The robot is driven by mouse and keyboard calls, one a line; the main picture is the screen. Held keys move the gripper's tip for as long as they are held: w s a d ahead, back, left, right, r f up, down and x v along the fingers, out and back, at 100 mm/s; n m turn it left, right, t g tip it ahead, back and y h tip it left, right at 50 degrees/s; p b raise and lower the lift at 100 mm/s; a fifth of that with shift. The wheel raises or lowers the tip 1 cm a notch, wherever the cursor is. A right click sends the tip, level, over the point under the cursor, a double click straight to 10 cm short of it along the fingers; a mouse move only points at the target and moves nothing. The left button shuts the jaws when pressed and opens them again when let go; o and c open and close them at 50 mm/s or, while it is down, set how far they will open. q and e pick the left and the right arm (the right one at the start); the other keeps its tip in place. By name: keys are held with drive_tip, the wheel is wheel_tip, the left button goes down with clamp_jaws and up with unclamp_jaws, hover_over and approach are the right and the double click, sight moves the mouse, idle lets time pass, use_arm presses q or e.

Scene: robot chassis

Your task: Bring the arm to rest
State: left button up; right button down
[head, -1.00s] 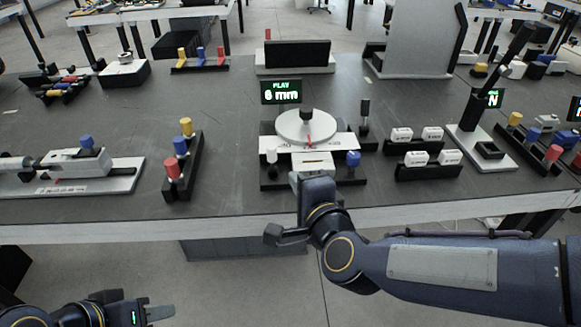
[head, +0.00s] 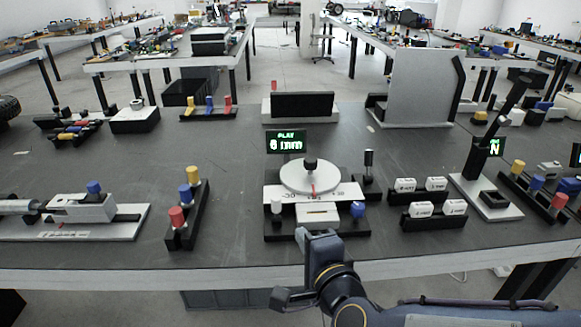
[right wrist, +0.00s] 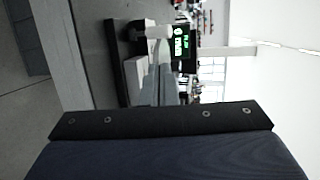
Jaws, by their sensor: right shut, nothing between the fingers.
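My right arm comes in from the lower right in the head view. Its gripper (head: 302,236) is shut and empty at the front edge of the dial fixture, in front of its white plate. In the right wrist view the shut fingers (right wrist: 160,84) point toward the fixture and its green-lit display (right wrist: 181,42). The fixture has a round white dial (head: 310,178) with a black knob and a red pointer, and a blue knob (head: 357,209) at its right. Whether the fingertips touch the fixture I cannot tell. My left gripper is out of view.
A rack of coloured pegs (head: 187,214) stands left of the fixture, a grey clamp device (head: 85,209) further left. White labelled blocks (head: 422,209) and a black lever on a white base (head: 488,202) stand right. The table's front edge (head: 200,277) runs below the gripper.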

drive_tip(key=s+d+f+n+g, duration=0.4)
drive_tip(key=s+d+n, duration=0.3)
drive_tip(key=s, duration=0.1)
drive_tip(key=s+d+f+n+g, duration=0.4)
drive_tip(key=s+d+n+g, duration=0.15)
drive_tip(key=s+d, duration=0.3)
wheel_tip(320, 180, up, 16)
drive_tip(key=s+n+p, duration=0.1)
drive_tip(key=p, duration=1.6)
drive_tip(key=shift+s+r, duration=0.15)
drive_tip(key=shift+s, duration=0.1)
